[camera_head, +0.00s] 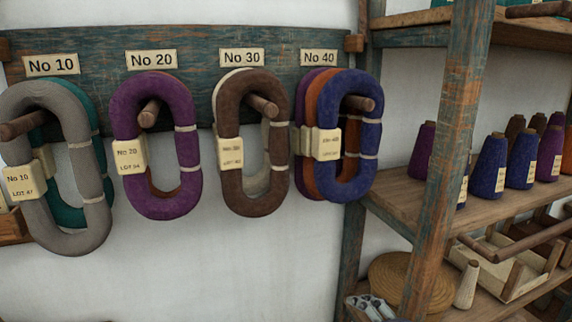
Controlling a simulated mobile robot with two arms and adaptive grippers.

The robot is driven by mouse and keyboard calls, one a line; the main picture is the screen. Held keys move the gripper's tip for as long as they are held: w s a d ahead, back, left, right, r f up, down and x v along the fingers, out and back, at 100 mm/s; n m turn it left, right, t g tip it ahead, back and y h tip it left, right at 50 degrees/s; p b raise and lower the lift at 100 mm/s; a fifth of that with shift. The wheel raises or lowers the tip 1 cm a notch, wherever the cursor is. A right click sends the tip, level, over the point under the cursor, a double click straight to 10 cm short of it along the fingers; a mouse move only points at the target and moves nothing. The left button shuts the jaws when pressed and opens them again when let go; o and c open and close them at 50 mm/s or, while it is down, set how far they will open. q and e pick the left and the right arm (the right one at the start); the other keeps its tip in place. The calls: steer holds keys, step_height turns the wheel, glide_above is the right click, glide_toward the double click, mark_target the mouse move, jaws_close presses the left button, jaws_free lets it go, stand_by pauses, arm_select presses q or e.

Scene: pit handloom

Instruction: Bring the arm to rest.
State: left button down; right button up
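What looks like part of my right gripper (371,307), grey and jointed, shows at the bottom edge, in front of the left end of the lower shelf. Most of it is cut off by the frame, so I cannot tell whether it is open or shut. No held thing shows there. My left gripper is not in view.
Yarn hanks hang on pegs of a worn blue board (205,50): grey (85,240), purple (180,100), brown (228,190) and blue (372,120). At right, a shelf post (455,130) stands before yarn cones (488,165) and a coiled basket (385,275).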

steer(key=s+d+f+m+g+h, duration=0.2)
steer(key=s+d+f+m+g, duration=0.15)
steer(key=s+f+m, duration=0.8)
steer(key=s+d+f+m+g+h, duration=0.15)
steer(key=s+f+m+g, duration=0.5)
steer(key=s, duration=0.75)
step_height(320, 180, down, 30)
steer(key=s+b, duration=0.2)
steer(key=s+d+f, duration=0.3)
steer(key=s+f, duration=1.3)
steer(key=f, duration=0.1)
steer(key=shift+f+n+g+b, duration=0.2)
steer(key=shift+n+g+b, duration=0.1)
steer(key=shift+b, duration=0.1)
steer(key=shift+s+d, duration=0.1)
